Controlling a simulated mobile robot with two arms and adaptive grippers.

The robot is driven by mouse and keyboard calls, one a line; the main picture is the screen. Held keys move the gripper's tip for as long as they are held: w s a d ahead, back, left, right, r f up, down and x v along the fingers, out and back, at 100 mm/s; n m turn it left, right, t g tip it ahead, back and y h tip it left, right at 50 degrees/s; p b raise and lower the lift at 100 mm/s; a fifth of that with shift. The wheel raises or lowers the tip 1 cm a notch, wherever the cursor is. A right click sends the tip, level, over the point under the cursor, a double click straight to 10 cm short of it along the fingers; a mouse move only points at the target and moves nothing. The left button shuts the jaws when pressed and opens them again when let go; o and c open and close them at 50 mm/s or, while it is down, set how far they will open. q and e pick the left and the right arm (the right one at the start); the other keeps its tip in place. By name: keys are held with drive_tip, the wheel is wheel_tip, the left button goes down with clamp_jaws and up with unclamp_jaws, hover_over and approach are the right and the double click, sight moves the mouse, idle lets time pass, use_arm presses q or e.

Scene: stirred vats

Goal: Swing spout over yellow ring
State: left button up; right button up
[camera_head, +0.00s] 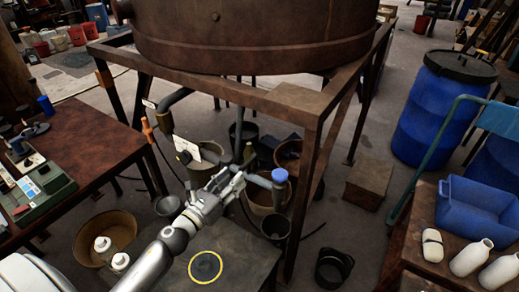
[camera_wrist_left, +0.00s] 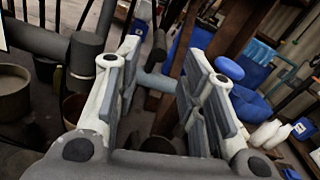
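The spout is a grey swing pipe (camera_head: 258,181) under the large vat, with a blue cap (camera_head: 279,175) at its right end. The yellow ring (camera_head: 205,266) lies flat on a dark box top, in front of and left of the capped end. My left gripper (camera_head: 232,180) is at the pipe, left of the cap. In the left wrist view its fingers (camera_wrist_left: 165,72) are spread apart, with the pipe (camera_wrist_left: 155,82) crossing the gap between them. The blue cap (camera_wrist_left: 229,68) shows beyond the right finger. Whether a finger touches the pipe cannot be told. My right gripper is out of view.
The rusty vat (camera_head: 250,40) stands on a steel frame (camera_head: 312,180) whose front leg is right of the spout. Buckets stand behind and below the pipe. A brown table (camera_head: 105,130) is at left. A bench with a blue tub (camera_head: 480,205) and white bottles is at right.

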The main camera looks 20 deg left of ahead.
sight(247, 164)
use_arm(q)
drive_tip(key=w, duration=0.3)
drive_tip(key=w+d+p, duration=0.1)
drive_tip(key=w, duration=0.6)
drive_tip(key=shift+w+d+p, duration=0.25)
drive_tip(key=shift+w+p, duration=0.1)
drive_tip(key=shift+p, duration=0.05)
drive_tip(key=shift+f, duration=0.1)
clamp_jaws()
